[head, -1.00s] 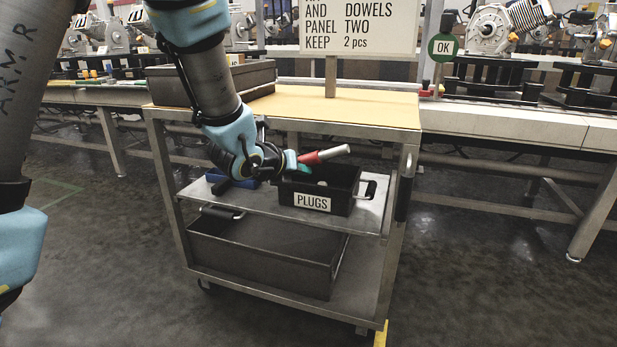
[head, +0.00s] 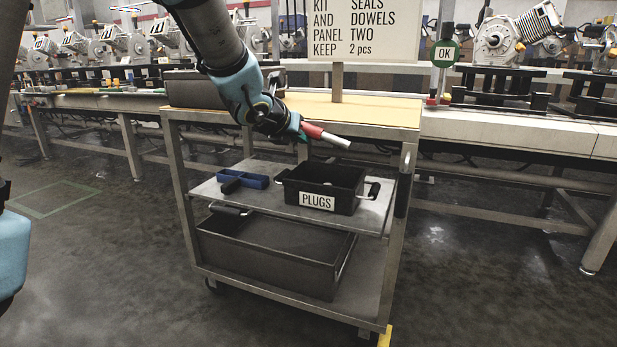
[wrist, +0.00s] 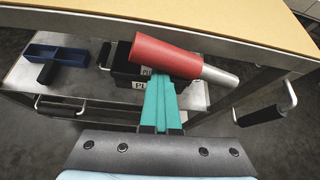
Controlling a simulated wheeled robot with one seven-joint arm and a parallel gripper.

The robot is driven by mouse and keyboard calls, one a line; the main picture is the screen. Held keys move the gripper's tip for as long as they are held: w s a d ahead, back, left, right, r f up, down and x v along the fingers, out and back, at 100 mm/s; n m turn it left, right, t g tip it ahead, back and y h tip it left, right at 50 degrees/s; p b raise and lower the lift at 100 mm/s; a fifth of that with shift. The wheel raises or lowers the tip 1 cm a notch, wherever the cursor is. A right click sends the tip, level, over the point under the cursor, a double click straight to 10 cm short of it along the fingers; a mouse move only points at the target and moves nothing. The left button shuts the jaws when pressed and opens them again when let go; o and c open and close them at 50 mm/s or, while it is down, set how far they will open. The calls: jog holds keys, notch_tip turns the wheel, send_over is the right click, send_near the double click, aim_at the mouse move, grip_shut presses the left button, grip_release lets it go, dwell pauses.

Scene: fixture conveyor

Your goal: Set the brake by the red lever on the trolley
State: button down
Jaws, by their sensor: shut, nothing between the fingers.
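The red lever (head: 314,130) on the trolley (head: 385,262) has a thick red grip and a bare metal stem. In the head view the grip is at the upper left, just below the tabletop, and the stem slopes down to the right. My gripper (head: 297,130) is at the grip's left end. In the wrist view the lever (wrist: 165,55) lies across the tips of my shut teal fingers (wrist: 161,90), with nothing between them. The tips look to be against the grip, but it hides their ends. I cannot see how the stem joins the trolley.
A black PLUGS bin (head: 318,201) and a blue tray (head: 245,180) stand on the middle shelf, below my gripper. A dark bin (head: 265,262) is on the bottom shelf. A sign (head: 367,30) stands on the tabletop. A conveyor (head: 520,135) runs behind.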

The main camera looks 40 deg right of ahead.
aim_at(307, 128)
jog(key=shift+s+d+r, duration=0.15)
jog(key=shift+s+r, duration=0.05)
jog(key=shift+r, duration=0.5)
jog(key=shift+s+d+r, duration=0.15)
jog(key=shift+r, duration=0.55)
